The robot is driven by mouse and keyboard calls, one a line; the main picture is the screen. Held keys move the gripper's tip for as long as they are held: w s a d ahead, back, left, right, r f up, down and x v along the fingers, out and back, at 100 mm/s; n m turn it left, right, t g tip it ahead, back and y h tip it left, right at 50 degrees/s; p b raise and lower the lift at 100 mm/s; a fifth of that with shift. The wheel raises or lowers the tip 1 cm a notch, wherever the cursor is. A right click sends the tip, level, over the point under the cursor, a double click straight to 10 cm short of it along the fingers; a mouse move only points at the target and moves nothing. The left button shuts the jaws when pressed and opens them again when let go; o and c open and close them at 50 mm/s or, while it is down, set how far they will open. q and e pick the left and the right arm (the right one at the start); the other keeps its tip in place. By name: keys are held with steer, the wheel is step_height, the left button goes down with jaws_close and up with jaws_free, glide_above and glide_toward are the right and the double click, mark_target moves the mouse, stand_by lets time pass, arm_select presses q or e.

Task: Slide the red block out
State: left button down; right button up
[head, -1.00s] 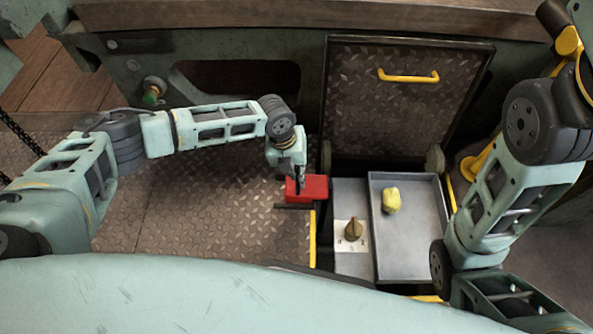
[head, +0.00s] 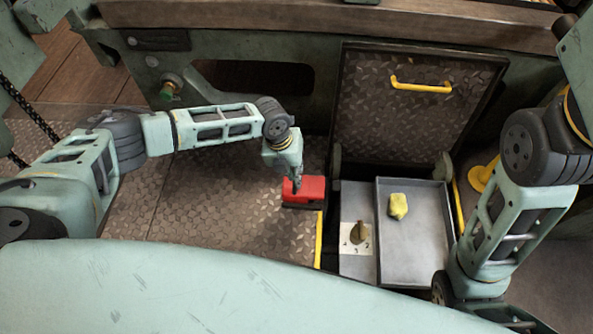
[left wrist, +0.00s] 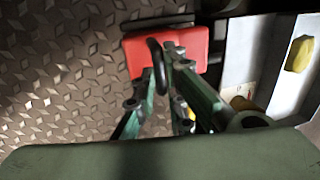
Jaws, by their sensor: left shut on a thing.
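The red block (head: 312,188) is at the right edge of the patterned metal deck, just left of the open hatch, with a dark flat strip at its near side. In the left wrist view the red block (left wrist: 190,42) has a black loop handle (left wrist: 155,62) on the side facing me. My left gripper (head: 295,183) reaches down onto the block; in the left wrist view its green fingers (left wrist: 158,88) are closed together at the loop. The exact contact is partly hidden by the fingers. My right arm is at the right, its gripper out of view.
A raised hatch lid (head: 405,105) with a yellow handle stands behind the opening. In it are a grey tray (head: 415,250) holding a yellow lump (head: 398,206) and a brown knob (head: 357,231) on a marked plate. The deck (head: 215,195) left of the block is clear.

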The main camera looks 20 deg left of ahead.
arm_select(q)
steer(key=c, duration=1.8)
jaws_free()
steer(key=shift+s+a, duration=0.1)
steer(key=shift+a, duration=0.35)
steer(key=shift+c, duration=0.2)
steer(key=shift+d, duration=0.1)
steer(key=shift+r, duration=0.2)
steer(key=v, duration=1.1)
steer(key=shift+r, duration=0.3)
steer(key=shift+d, duration=0.1)
